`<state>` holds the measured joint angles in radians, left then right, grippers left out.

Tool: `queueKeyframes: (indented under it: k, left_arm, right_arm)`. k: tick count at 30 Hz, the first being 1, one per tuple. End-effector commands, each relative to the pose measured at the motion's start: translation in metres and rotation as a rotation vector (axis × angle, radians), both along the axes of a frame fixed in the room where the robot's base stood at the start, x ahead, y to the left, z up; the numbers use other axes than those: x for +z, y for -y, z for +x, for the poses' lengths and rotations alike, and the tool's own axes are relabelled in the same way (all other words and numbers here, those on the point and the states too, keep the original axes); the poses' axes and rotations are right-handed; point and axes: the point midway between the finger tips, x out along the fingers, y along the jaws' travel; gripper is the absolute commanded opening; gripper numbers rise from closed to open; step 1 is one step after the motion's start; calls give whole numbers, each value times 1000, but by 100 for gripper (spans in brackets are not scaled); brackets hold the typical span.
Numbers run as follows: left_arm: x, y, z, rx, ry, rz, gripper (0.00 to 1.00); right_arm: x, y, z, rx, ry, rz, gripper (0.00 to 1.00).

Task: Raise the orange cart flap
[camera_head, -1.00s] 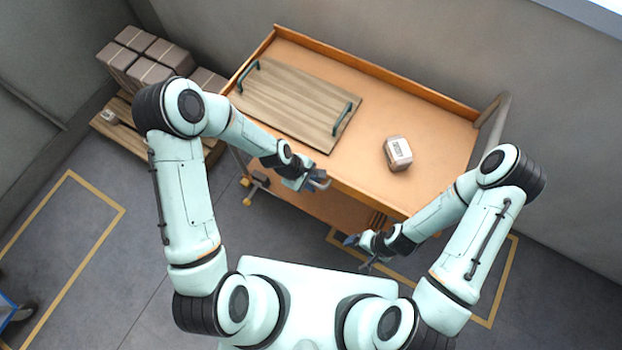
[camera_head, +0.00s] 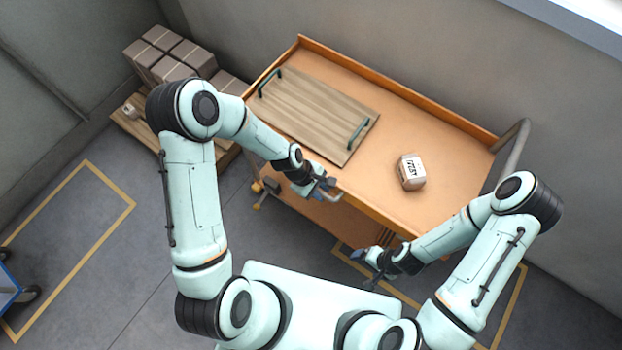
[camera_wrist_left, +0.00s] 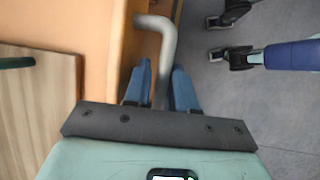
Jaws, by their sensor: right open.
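The orange cart (camera_head: 455,185) stands ahead, with a raised rim along its back and left sides. I cannot make out a separate flap with certainty. A grey bent bar (camera_wrist_left: 165,45) projects at the cart's front edge. My left gripper (camera_head: 330,186) is at that edge. In the left wrist view its blue fingers (camera_wrist_left: 162,85) lie on either side of the bar, close against it, and look shut on it. My right gripper (camera_head: 362,268) is open and empty, in front of the cart and lower right of the left one.
A wooden board (camera_head: 315,110) with two green handles lies on the cart top, and a small labelled box (camera_head: 411,172) sits to its right. A grey push handle (camera_head: 512,145) rises at the cart's right end. Brown boxes (camera_head: 165,55) stand on a pallet at the left.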

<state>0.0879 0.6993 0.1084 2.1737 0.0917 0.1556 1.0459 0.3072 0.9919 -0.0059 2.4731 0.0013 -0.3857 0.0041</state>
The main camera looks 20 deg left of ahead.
Motion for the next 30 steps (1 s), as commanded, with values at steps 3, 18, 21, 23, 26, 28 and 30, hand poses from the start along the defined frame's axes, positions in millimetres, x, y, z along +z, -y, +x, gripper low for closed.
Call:
queueKeyframes:
  k: [3,18,21,23,26,28,30]
  left_arm:
    - [25,-12,1,3,6,1,25]
    - [102,-46,-2,1,3,1,25]
    - [104,-48,-2,1,2,0,25]
    - [105,-48,-3,0,1,0,25]
    - [104,-48,-3,0,1,0,25]
    - [104,-48,-3,0,1,0,25]
    - [104,-48,-3,1,1,1,25]
  right_arm:
    - [1,0,0,0,1,0,89]
    - [5,0,6,0,7,0,89]
    - [5,0,6,0,7,0,89]
    - [5,0,6,0,7,0,89]
    - [5,0,6,0,7,0,89]
    - [5,0,6,0,7,0,89]
    - [5,0,6,0,7,0,89]
